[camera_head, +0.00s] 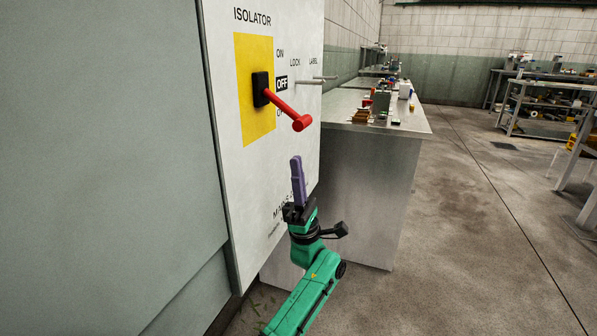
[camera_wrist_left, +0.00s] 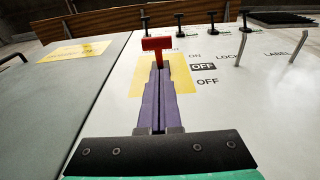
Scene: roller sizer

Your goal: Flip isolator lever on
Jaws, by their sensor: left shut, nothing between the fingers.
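The isolator lever (camera_head: 287,108) is red, with a crossbar end, and sticks out to the lower right from a black hub (camera_head: 261,89) on a yellow plate (camera_head: 246,112). Labels ON and OFF are beside the plate, and the boxed OFF (camera_head: 281,83) is level with the hub. My left gripper (camera_head: 296,160) has purple fingers, shut and empty, pointing up a little below the lever's end. In the left wrist view, the lever's red crossbar (camera_wrist_left: 157,43) shows just beyond the fingertips (camera_wrist_left: 158,68); I cannot tell whether they touch. My right gripper is not in view.
The white isolator panel (camera_head: 222,150) stands beside a grey cabinet face (camera_head: 110,150). Two metal pegs (camera_head: 310,82) stick out near LOCK and LABEL. A metal bench (camera_head: 375,165) with small parts is behind to the right. Open concrete floor (camera_head: 465,210) lies further right.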

